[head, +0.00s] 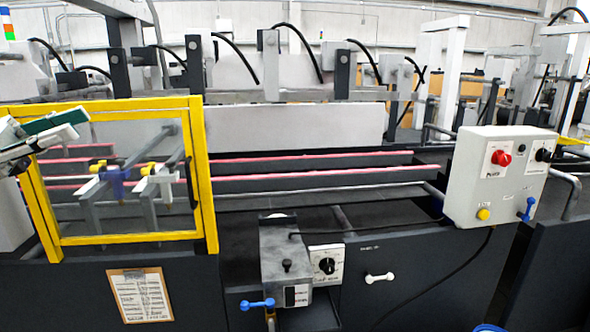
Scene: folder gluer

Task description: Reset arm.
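My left gripper (78,126) comes in from the left edge of the head view. It is in front of the upper left part of the yellow-framed clear guard (205,180). A dark green piece and pale grey parts show at its end. From this angle I cannot tell how far apart its fingers are, and no held object can be made out. My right gripper is not in view.
The folder gluer's dark body (400,265) spans the view. A grey control box (500,180) with a red knob stands at the right. A grey unit with a dial plate (327,265) juts out at the centre. A clipboard (140,295) hangs at the lower left.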

